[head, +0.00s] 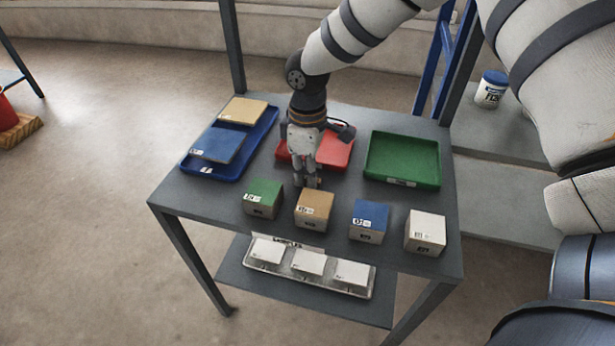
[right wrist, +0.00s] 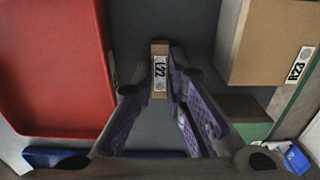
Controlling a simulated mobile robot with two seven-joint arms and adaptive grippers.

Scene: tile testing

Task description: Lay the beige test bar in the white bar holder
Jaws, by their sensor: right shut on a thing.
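My right gripper (head: 306,184) points down over the table, between the red tray and the front row of boxes. In the right wrist view its fingers (right wrist: 167,88) are shut on a small beige bar (right wrist: 160,48) with a white label that reads like L22. The bar's far part is hidden, and I cannot tell whether it touches the table. A pale tray (head: 363,292) with several white tiles stands on the lower shelf; I cannot tell whether it is the white bar holder. My left gripper is not in view.
A blue tray (head: 247,155) with two tiles, a red tray (head: 335,152) and a green tray (head: 403,157) stand behind. Green (head: 264,196), tan (head: 314,207), blue (head: 369,219) and white (head: 426,231) boxes line the front, close to my gripper. A tub (head: 491,90) stands at right.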

